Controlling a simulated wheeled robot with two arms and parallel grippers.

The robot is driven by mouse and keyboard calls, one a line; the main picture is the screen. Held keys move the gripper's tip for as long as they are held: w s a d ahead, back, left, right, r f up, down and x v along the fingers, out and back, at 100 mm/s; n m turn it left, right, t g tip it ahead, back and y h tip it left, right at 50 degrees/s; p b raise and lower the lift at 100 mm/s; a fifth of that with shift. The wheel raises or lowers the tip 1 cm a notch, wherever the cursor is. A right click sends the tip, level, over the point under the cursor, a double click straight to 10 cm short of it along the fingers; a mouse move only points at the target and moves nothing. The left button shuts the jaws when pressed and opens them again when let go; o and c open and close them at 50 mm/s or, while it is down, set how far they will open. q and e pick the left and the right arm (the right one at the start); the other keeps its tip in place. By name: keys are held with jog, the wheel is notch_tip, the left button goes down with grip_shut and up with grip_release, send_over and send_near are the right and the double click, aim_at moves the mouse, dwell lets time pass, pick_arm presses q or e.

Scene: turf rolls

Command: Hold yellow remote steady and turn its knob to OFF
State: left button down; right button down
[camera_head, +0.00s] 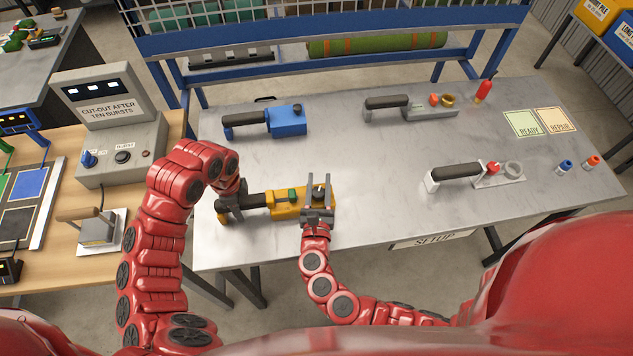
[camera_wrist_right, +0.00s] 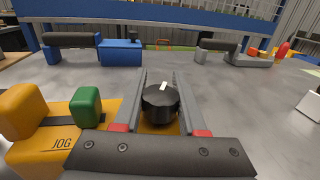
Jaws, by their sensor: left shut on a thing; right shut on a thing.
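The yellow remote (camera_head: 284,213) lies on the grey metal table, its black handle (camera_head: 255,200) to the left; its yellow body shows in the right wrist view (camera_wrist_right: 28,112), with the word JOG. A green button (camera_wrist_right: 86,106) sits left of the black knob (camera_wrist_right: 160,103). The knob's white mark points away from my wrist, slightly right. My left gripper (camera_head: 230,197) is shut on the handle's left end, its fingers partly hidden. My right gripper (camera_head: 320,182) is shut on the knob, one finger on each side. No OFF label is legible.
A blue remote (camera_head: 287,121) lies behind, and two grey ones (camera_head: 432,110) (camera_head: 505,174) lie to the right. READY (camera_head: 522,124) and REPAIR (camera_head: 556,120) mats are at the right. A cut-out tester (camera_head: 120,145) stands on the wooden bench at left. The table's middle is clear.

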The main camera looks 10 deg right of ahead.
jog(key=shift+s+d+m+g+h, duration=0.15)
jog(key=shift+m+g+h, duration=0.35)
jog(key=shift+m+h, duration=0.6)
jog(key=shift+d+m+g+h, duration=0.25)
jog(key=shift+m+g+h, duration=0.35)
jog(key=shift+h, duration=0.9)
jog(key=shift+c, duration=2.3)
grip_release()
jog(key=shift+s, duration=0.1)
jog(key=v, duration=1.2)
jog(key=shift+f, duration=0.1)
